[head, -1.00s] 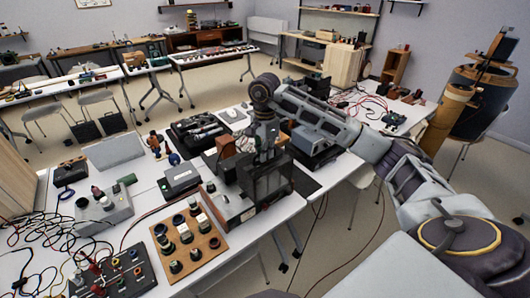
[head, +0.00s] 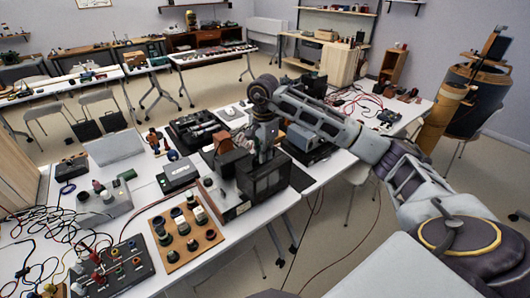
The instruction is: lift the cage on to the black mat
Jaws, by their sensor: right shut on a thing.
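The cage (head: 268,183) is a dark, box-like thing near the front edge of the white table. My right gripper (head: 264,155) points down at its top and is shut on it. I cannot tell clearly whether the cage's underside is clear of the things below. My left gripper is not in view.
A dark instrument with a pale front (head: 232,207) stands close to the cage's left. A brown board with several knobs (head: 176,254) lies farther left. A grey-black device (head: 310,142) stands behind the mat. Cables (head: 45,240) cover the left front.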

